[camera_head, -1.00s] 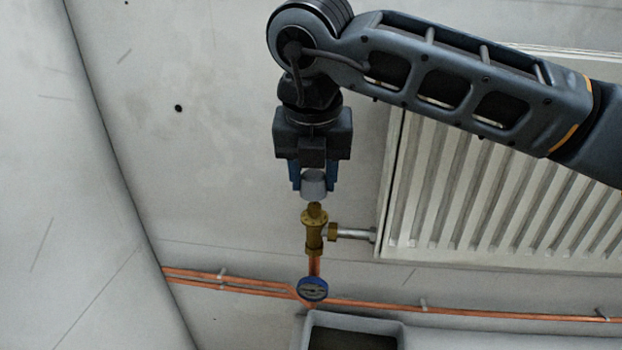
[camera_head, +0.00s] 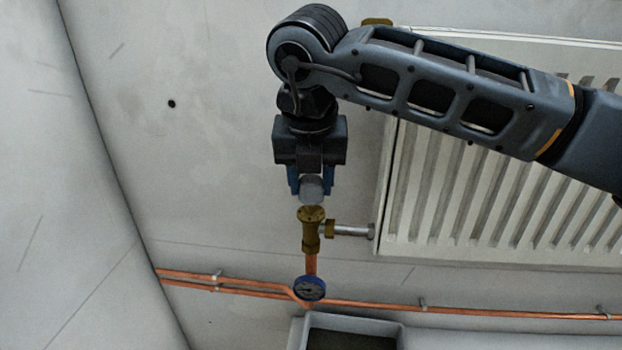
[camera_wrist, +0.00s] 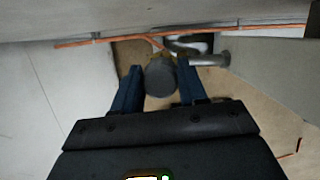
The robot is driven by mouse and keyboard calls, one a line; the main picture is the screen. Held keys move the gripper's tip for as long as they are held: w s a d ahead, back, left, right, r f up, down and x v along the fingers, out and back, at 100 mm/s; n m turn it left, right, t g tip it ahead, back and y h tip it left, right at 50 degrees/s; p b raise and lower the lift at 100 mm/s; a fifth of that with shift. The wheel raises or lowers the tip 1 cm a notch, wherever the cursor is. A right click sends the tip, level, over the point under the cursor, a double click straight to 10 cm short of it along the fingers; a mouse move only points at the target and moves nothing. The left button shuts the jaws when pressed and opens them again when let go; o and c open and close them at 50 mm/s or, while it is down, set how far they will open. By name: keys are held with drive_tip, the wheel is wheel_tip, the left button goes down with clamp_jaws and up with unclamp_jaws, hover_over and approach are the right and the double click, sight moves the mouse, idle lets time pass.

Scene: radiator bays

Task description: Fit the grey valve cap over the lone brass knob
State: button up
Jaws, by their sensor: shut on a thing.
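The grey valve cap (camera_head: 311,187) is held between the blue fingers of my gripper (camera_head: 311,182), which points down. In the wrist view the cap (camera_wrist: 160,78) sits between the fingertips of my gripper (camera_wrist: 158,86). The brass knob (camera_head: 312,213) tops the brass valve body (camera_head: 311,238), directly below the cap in the head view. The cap's lower edge is just above the knob in that picture; whether they touch I cannot tell. In the wrist view the cap hides most of the brass.
A white radiator (camera_head: 480,200) is at the right, joined to the valve by a short metal pipe (camera_head: 352,231). Copper pipes (camera_head: 450,308) run along the wall below. A blue-rimmed gauge (camera_head: 309,288) sits under the valve, and a grey open bin (camera_head: 390,325) stands at the bottom.

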drive_tip(key=shift+f+b, duration=1.2)
drive_tip(key=shift+f, duration=0.2)
idle(1.4)
drive_tip(key=o, duration=1.6)
drive_tip(key=shift+c, duration=0.2)
drive_tip(key=shift+r, duration=0.1)
drive_tip(key=shift+r+p, duration=1.2)
drive_tip(key=shift+r, duration=1.15)
